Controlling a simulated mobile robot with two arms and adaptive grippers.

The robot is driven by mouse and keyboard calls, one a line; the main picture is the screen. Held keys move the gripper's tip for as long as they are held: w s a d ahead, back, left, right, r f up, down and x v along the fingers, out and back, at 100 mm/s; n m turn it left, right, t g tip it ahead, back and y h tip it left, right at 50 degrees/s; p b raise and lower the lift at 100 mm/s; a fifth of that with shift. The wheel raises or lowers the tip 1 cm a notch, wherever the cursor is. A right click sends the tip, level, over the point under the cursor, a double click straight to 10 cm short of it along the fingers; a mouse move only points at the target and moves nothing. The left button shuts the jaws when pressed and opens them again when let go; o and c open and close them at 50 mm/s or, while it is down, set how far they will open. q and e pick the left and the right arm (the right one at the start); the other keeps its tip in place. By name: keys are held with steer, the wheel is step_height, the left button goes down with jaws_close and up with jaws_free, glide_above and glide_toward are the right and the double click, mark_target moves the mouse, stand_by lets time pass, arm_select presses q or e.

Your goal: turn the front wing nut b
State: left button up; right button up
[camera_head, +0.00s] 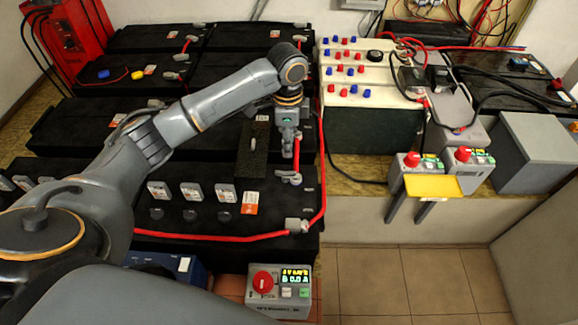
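My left arm comes in from the left and reaches over the black batteries. My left gripper (292,148) points down above the front battery (170,218). Its fingers are small and seen edge-on, so I cannot tell whether they are open or shut. A grey metal terminal clamp (288,178) lies just below the fingertips on that battery. Another clamp (297,226) with a red cable sits at the battery's front right corner. Wing nuts are too small to make out, and I cannot tell which is the front wing nut b. My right gripper is out of view.
A red cable (215,238) runs along the front battery's edge. A meter box with a red knob (278,292) stands in front. White-topped batteries (355,95) stand at right, beside boxes with red buttons and a yellow plate (433,186). The tiled floor (400,280) is clear.

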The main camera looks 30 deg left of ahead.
mark_target(288, 172)
arm_select(q)
step_height(288, 172, down, 11)
stand_by(0.3)
jaws_close()
